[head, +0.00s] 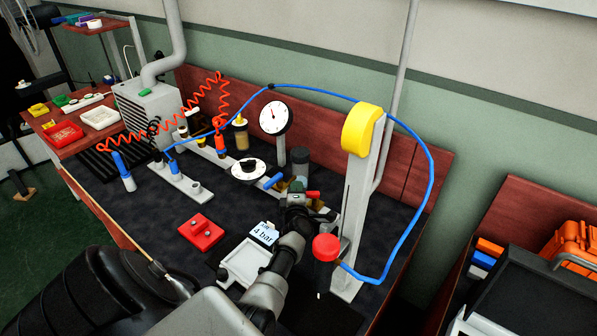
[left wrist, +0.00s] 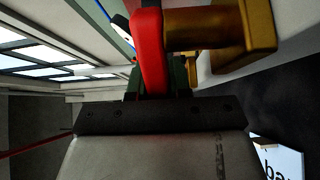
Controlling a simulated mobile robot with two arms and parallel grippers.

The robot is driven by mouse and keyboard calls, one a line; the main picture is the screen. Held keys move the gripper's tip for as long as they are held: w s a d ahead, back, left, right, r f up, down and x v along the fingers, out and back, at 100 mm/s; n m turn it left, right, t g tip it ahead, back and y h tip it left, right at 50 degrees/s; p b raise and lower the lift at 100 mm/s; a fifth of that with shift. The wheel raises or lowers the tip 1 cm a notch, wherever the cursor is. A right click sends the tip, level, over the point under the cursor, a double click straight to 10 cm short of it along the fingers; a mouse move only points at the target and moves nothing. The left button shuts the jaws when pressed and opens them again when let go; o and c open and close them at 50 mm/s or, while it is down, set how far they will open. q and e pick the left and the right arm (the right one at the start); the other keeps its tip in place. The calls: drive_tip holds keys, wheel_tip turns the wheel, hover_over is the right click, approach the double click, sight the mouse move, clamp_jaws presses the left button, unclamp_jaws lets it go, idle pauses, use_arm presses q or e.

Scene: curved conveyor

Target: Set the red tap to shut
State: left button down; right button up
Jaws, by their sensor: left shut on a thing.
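The red tap (head: 313,194) shows as a small red lever on brass fittings at the right of the dark bench mat. In the left wrist view, its red handle (left wrist: 150,50) runs down between the dark green fingers of my left gripper (left wrist: 160,82). A brass valve body (left wrist: 220,30) is beside the handle on the right. In the head view, my left gripper (head: 298,196) is at the tap, shut on the handle. My own gripper partly hides the tap's lower fittings. My right gripper does not show.
A dial gauge (head: 274,117) stands behind the tap. A yellow-topped post (head: 362,130) with a blue hose and a red cap (head: 326,247) are close to the right of my arm. A "4 bar" card (head: 264,233) and a red box (head: 201,232) lie in front.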

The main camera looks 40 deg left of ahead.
use_arm(q)
drive_tip(key=shift+s+d+n+g+y, duration=0.25)
drive_tip(key=shift+s+n+g+y, duration=0.1)
drive_tip(key=shift+n+g+y, duration=0.5)
drive_tip(key=shift+g, duration=0.25)
drive_tip(key=c, duration=1)
unclamp_jaws()
drive_tip(key=shift+c, duration=0.2)
drive_tip(key=shift+a, duration=0.1)
